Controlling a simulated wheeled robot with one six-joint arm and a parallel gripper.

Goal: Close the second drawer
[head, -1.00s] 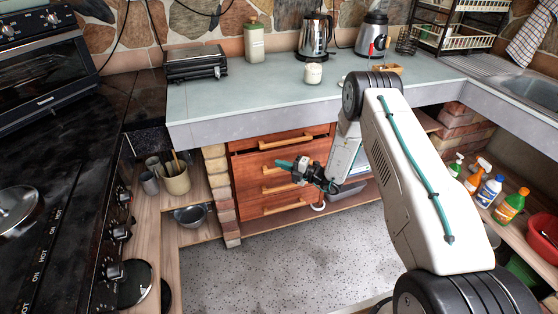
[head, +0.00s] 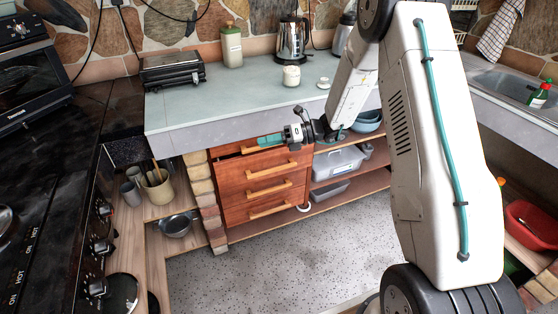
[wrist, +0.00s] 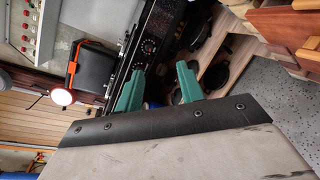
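The wooden drawer unit (head: 225,208) stands under the counter, with its drawers stacked one above another. The second drawer from the top (head: 240,170) has a pale wooden bar handle (head: 273,169). It looks close to flush, but I cannot tell whether a small gap is left. My gripper (head: 268,141) is in front of the top drawer (head: 225,153), above the second drawer's handle, and partly hides the top drawer. In the wrist view its two teal fingers (wrist: 160,83) are apart with nothing between them. Part of the drawer unit shows at the right edge there (wrist: 287,27).
The counter (head: 215,95) overhangs the drawers, close above my gripper. Open shelves with grey plastic bins (head: 338,162) are right of the drawers. A brick pillar (head: 205,195) and utensil pot (head: 157,187) are left. The speckled floor (head: 270,265) in front is clear.

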